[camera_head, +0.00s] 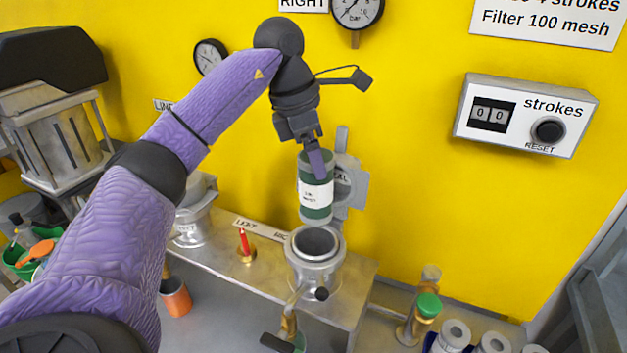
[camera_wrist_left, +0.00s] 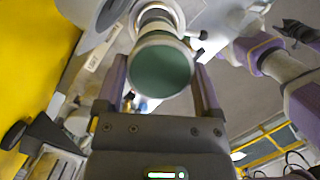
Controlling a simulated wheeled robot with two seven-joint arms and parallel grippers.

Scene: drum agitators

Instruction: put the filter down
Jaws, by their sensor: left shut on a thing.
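The filter (camera_head: 316,197) is a dark green cylinder with a white label, close to upright. My left gripper (camera_head: 317,163) is shut on its upper part and holds it over a round metal housing (camera_head: 316,258). The housing's mouth is open at the top, and the filter's lower end appears just above its rim. In the left wrist view, the filter's green end face (camera_wrist_left: 160,72) sits between the purple fingers (camera_wrist_left: 162,85). A purple arm of mine shows at the right there, with a dark end that may be my right gripper (camera_wrist_left: 298,31); its jaws are unclear.
The housing stands on a metal bench (camera_head: 345,287) before a yellow wall. A red peg (camera_head: 244,241) stands left of it, and an orange cup (camera_head: 176,297) is further down. A strokes counter (camera_head: 527,116) hangs on the wall.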

